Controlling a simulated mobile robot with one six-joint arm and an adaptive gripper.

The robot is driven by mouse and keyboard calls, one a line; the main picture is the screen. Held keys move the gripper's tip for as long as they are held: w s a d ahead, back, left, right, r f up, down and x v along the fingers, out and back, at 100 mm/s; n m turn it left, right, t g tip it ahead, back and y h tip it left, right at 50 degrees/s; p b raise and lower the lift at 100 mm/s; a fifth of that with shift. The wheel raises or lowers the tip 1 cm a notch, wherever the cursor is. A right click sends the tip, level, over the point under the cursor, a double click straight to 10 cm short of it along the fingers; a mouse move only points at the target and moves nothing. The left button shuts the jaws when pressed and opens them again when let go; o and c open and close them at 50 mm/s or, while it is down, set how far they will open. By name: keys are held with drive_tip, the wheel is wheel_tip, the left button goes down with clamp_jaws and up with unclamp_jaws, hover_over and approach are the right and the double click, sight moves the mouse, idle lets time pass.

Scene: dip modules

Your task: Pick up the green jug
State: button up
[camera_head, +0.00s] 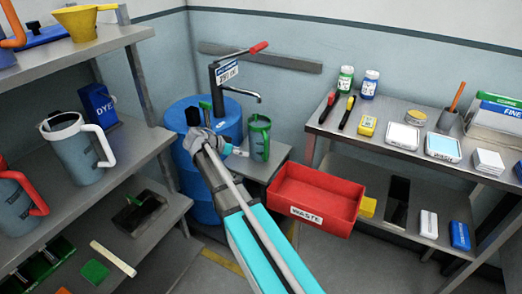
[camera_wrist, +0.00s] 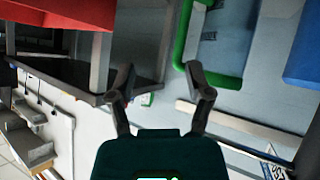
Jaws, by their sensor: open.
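The green jug (camera_head: 260,138) has a grey-blue body with green rim and handle. In the head view it stands upright on a small grey stand, beside the blue drum. In the wrist view its green handle (camera_wrist: 180,45) and part of its body show large at the upper right. My gripper (camera_wrist: 160,82) is open, with nothing between its fingertips. The right fingertip overlaps the handle's lower edge in the picture; I cannot tell whether they touch. In the head view my arm's end is left of the jug, and its fingers are hard to make out.
The blue drum (camera_head: 176,128) with a pump tap (camera_head: 228,72) stands behind my arm. A red waste bin (camera_head: 318,195) is right of my arm. Shelves with a white-handled jug (camera_head: 72,150) are at left; a shelf of bottles and boxes (camera_head: 402,136) is at right.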

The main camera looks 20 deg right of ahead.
drive_tip(key=w+f+m+h+b, duration=0.1)
drive_tip(key=w+b, duration=0.1)
drive_tip(key=w+f+m+h+b, duration=0.1)
drive_tip(key=w+f+m+b, duration=0.1)
drive_tip(key=b, duration=0.1)
drive_tip(key=shift+w+d+f, duration=0.1)
drive_tip(key=shift+w+d, duration=0.05)
drive_tip(key=shift+w, duration=0.05)
drive_tip(key=b, duration=0.3)
hover_over(266, 159)
drive_tip(key=a, duration=0.4)
drive_tip(key=shift+w+a+f, duration=0.1)
drive_tip(key=shift+w+f, duration=0.1)
drive_tip(key=shift+f, duration=0.65)
drive_tip(key=shift+w+a+f, duration=0.1)
drive_tip(key=shift+w+f, duration=0.05)
drive_tip(key=shift+f, duration=0.65)
drive_tip(key=shift+b+x, duration=1.2)
drive_tip(key=shift+x, duration=1.4)
drive_tip(key=shift+c, duration=0.2)
